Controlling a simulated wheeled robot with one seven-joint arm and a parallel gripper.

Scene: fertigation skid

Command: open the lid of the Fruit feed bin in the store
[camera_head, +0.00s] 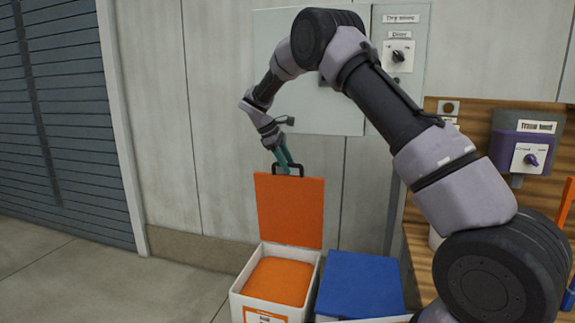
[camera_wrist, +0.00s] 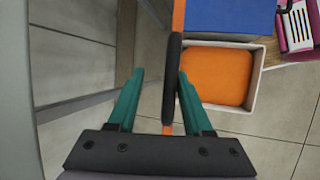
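A white bin (camera_head: 240,302) with orange contents (camera_head: 279,281) stands at the lower middle of the head view; the writing on its orange front label is too small to read. Its orange lid (camera_head: 290,208) stands upright at the back edge, so the bin is open. A dark handle (camera_head: 299,167) sits at the lid's top edge. My gripper (camera_head: 283,163) is at this handle. In the wrist view the teal fingers of my gripper (camera_wrist: 159,74) are spread on either side of the handle (camera_wrist: 172,80), with a clear gap on the left. The bin's open top (camera_wrist: 258,75) also shows there.
A bin with a shut blue lid (camera_head: 360,285) stands close on the right. A grey wall cabinet (camera_head: 270,90) is behind my arm. The floor at left (camera_head: 90,280) is clear.

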